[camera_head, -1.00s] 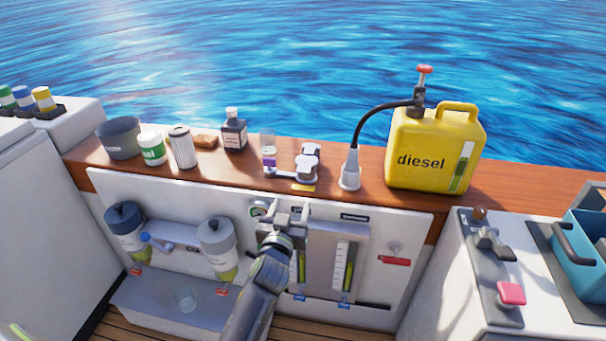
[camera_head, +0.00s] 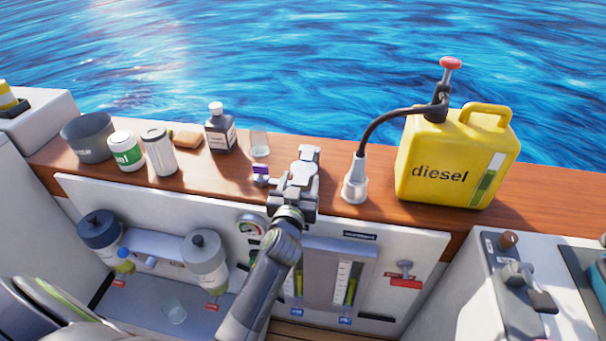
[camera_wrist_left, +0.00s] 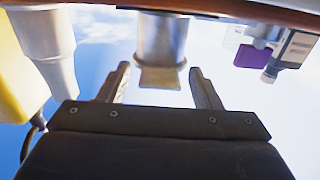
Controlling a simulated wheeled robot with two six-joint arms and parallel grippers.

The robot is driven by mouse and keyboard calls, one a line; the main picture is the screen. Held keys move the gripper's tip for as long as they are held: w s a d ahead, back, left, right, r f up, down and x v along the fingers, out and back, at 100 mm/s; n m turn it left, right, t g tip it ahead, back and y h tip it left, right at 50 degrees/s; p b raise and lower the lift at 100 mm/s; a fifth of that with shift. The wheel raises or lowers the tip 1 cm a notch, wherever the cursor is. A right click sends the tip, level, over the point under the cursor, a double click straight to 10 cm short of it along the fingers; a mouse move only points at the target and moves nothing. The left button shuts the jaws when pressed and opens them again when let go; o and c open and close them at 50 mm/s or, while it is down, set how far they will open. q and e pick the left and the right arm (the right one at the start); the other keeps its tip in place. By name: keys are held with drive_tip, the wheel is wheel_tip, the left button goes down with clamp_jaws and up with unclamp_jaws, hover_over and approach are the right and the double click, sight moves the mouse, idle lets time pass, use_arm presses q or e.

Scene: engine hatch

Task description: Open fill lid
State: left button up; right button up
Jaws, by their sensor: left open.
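The fill fitting with its pale, rounded lid (camera_head: 304,168) sits on the wooden ledge, left of the hose funnel. The lid looks closed. In the left wrist view the metal fitting with its flared tab (camera_wrist_left: 162,45) shows between my fingers, apart from both. My left gripper (camera_head: 294,184) is open at the front of the fitting and hides part of it; its fingers also show in the left wrist view (camera_wrist_left: 160,72). I cannot tell from the head view whether it touches the lid. My right gripper is not in view.
A white funnel (camera_head: 355,185) on a black hose and a yellow diesel can (camera_head: 455,160) stand to the right. The panel (camera_head: 400,250) is below.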

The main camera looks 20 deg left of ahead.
use_arm(q)
drive_tip(key=shift+c, duration=0.9)
drive_tip(key=shift+s+r, duration=0.1)
drive_tip(key=c, duration=0.7)
drive_tip(key=shift+d+r, duration=0.1)
drive_tip(key=shift+r, duration=0.05)
clamp_jaws()
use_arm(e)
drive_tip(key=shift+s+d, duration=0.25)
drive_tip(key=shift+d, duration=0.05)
use_arm(q)
drive_tip(key=shift+r, duration=0.1)
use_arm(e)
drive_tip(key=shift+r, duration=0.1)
